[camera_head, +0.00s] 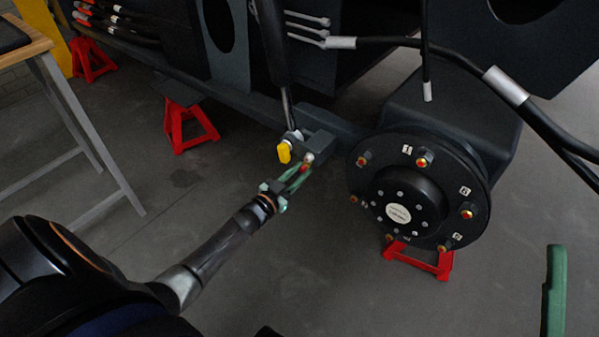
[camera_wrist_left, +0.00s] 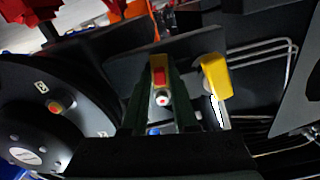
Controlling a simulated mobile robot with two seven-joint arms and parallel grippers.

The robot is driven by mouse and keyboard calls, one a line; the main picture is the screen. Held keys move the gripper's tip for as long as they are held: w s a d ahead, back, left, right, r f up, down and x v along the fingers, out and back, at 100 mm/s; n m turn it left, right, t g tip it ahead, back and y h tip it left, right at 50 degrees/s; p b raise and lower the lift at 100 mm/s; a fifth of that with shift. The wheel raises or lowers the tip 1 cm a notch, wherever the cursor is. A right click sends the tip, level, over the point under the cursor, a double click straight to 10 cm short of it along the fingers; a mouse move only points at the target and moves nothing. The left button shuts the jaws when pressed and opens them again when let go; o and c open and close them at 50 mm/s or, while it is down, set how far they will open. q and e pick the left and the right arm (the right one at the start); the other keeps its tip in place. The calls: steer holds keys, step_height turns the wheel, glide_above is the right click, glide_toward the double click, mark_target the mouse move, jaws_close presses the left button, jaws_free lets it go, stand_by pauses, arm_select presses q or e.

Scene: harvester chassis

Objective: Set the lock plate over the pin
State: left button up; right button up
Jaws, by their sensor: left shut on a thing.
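My left gripper (camera_head: 298,176) reaches from the lower left to a dark bracket (camera_head: 318,146) beside the wheel hub. Its green fingers are shut on a small red and silver piece (camera_head: 306,167), probably the pin; in the left wrist view the red part (camera_wrist_left: 159,76) and a round silver end (camera_wrist_left: 162,99) show between the fingers. A yellow tab (camera_head: 284,152), probably the lock plate, hangs at the bracket's left, apart from the fingers. It also shows right of the fingers in the left wrist view (camera_wrist_left: 215,76). A green finger of my right gripper (camera_head: 554,290) shows at the lower right.
The black wheel hub (camera_head: 410,190) with red-capped studs stands just right of the bracket. A dark cylinder rod (camera_head: 289,105) comes down to the bracket from above. Thick hoses (camera_head: 455,58) cross at upper right. Red stands (camera_head: 187,125) support the chassis.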

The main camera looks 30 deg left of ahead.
arm_select(q)
steer(key=shift+a+m, duration=0.1)
steer(key=shift+m, duration=0.2)
jaws_close()
steer(key=shift+a+r+m, duration=0.45)
steer(key=shift+r+m, duration=0.15)
steer(key=shift+m, duration=1.9)
steer(key=shift+a+r+m, duration=0.5)
steer(key=shift+r+m, duration=0.1)
steer(key=shift+m, duration=1.9)
steer(key=shift+a+r+m, duration=0.45)
steer(key=shift+r+m, duration=0.15)
steer(key=shift+m, duration=1.9)
steer(key=o, duration=0.7)
jaws_free()
steer(key=shift+o, duration=0.2)
steer(key=shift+r, duration=0.1)
